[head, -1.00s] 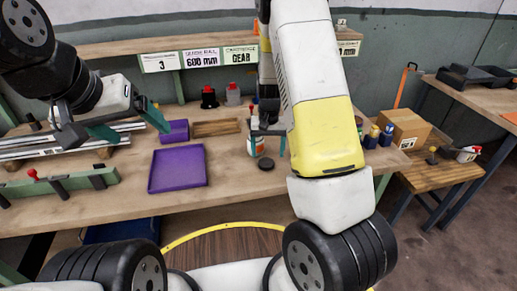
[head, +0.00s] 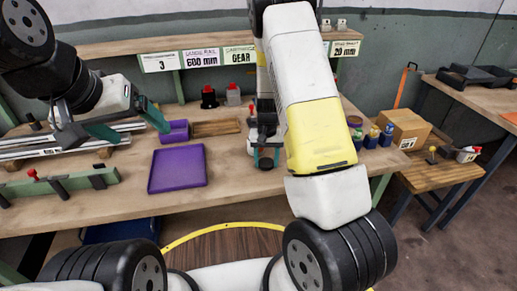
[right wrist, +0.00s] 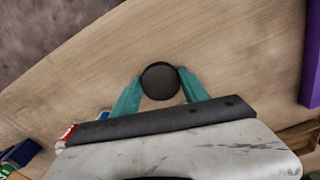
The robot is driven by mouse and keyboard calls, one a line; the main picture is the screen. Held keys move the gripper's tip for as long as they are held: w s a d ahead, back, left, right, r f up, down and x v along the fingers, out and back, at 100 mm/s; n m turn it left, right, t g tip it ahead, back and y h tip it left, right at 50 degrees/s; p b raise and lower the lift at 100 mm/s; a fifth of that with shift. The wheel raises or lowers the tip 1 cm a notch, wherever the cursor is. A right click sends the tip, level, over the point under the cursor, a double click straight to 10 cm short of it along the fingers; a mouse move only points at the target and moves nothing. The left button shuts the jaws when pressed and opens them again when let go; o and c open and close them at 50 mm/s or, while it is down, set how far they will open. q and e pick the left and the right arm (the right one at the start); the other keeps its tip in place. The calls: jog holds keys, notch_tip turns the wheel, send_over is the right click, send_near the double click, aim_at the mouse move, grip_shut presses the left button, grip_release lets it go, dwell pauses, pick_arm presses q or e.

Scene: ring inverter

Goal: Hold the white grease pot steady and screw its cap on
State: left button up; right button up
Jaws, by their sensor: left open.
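The white grease pot (head: 250,147) stands on the bench in the head view, mostly hidden behind my right gripper. The black round cap (right wrist: 160,81) lies flat on the bench in front of the pot; it also shows in the head view (head: 266,164). My right gripper (head: 266,160) points down over the cap, with one teal finger at each side. In the right wrist view both fingertips meet the cap's edges, with no clear gap. My left gripper (head: 132,124) is open and empty, above the bench left of the purple tray.
The purple tray (head: 178,169) and a small purple box (head: 174,131) lie left of the pot. Metal rails (head: 60,144) lie further left. A red-topped and a black item stand at the back. Bench in front of the cap is clear.

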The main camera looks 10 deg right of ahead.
jog(key=shift+c, duration=0.7)
jog(key=shift+r, duration=0.1)
jog(key=shift+r, duration=0.55)
notch_tip(320, 180, up, 2)
jog(key=shift+r, duration=0.1)
jog(key=s+r, duration=0.1)
jog(key=s, duration=1.5)
jog(key=shift+r, duration=0.25)
jog(key=n, duration=0.2)
send_near(266, 163)
jog(key=s, duration=0.1)
jog(key=s+f, duration=0.1)
jog(key=s, duration=0.1)
jog(key=s+a+f, duration=0.1)
jog(key=shift+s, duration=0.4)
